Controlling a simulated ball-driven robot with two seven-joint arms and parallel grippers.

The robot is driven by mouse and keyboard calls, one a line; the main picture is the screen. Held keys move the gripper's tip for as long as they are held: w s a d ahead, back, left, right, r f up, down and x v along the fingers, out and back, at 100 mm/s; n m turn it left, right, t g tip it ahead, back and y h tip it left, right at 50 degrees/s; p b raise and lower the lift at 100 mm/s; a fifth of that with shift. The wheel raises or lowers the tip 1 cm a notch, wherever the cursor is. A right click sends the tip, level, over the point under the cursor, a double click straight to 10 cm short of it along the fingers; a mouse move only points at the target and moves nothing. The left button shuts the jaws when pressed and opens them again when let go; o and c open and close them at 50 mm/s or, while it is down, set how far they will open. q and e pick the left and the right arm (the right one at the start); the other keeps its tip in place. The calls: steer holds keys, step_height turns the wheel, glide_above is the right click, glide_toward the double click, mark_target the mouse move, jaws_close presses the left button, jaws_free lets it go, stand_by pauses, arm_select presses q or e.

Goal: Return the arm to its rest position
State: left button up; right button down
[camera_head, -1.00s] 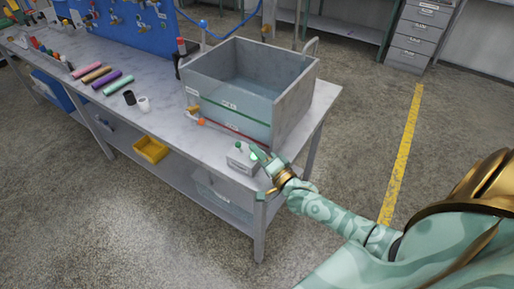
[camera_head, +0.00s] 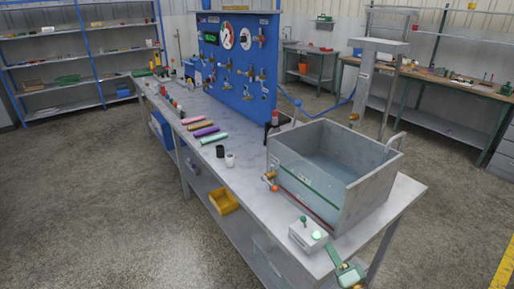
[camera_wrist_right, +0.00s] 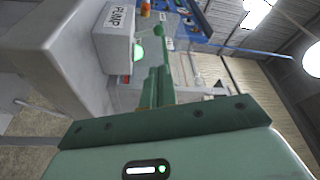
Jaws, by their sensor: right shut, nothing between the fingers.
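My right gripper (camera_head: 334,252) is at the front right corner of the workbench (camera_head: 262,212), close beside a small grey box. In the right wrist view its two green fingers (camera_wrist_right: 158,84) are together with nothing between them. The box (camera_head: 302,238) carries a green-lit button (camera_head: 316,235) and a small green switch on top. In the wrist view the box reads "PUMP" (camera_wrist_right: 118,18), with the green glow (camera_wrist_right: 138,52) just left of the fingers. I cannot tell whether the fingers touch the box. My left gripper is not in view.
A grey water tank (camera_head: 372,190) stands on the bench just behind the box. A blue panel (camera_head: 240,70) with gauges rises at the back. The floor (camera_head: 120,200) left of the bench is clear.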

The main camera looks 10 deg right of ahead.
steer(key=s+a+f+n+g+y, duration=0.1)
steer(key=s+a+f+n+g, duration=0.2)
steer(key=s+a+n+g, duration=0.75)
steer(key=s+d+r+n+g+h, duration=0.1)
steer(key=s+d+r+n+h, duration=0.25)
steer(key=s+d+n, duration=0.2)
steer(key=s+d+r+n+g+h, duration=0.2)
steer(key=s+d+n+h, duration=0.2)
steer(key=s, duration=0.3)
steer(key=s+a+f+m+g+y, duration=0.1)
steer(key=s+a+f+y, duration=0.15)
steer(key=f, duration=1.15)
steer(key=s+a+f+g+y, duration=0.15)
steer(key=s+f, duration=0.25)
steer(key=f, duration=1.1)
steer(key=s+f+m+g, duration=0.1)
steer(key=s+f, duration=0.4)
steer(key=s, duration=0.4)
steer(key=s+f+m+g, duration=0.1)
steer(key=s+f, duration=0.5)
steer(key=s, duration=0.2)
steer(key=shift+s+f+m+g+y, duration=0.3)
steer(key=shift+s+m+y, duration=0.1)
steer(key=shift+y, duration=0.05)
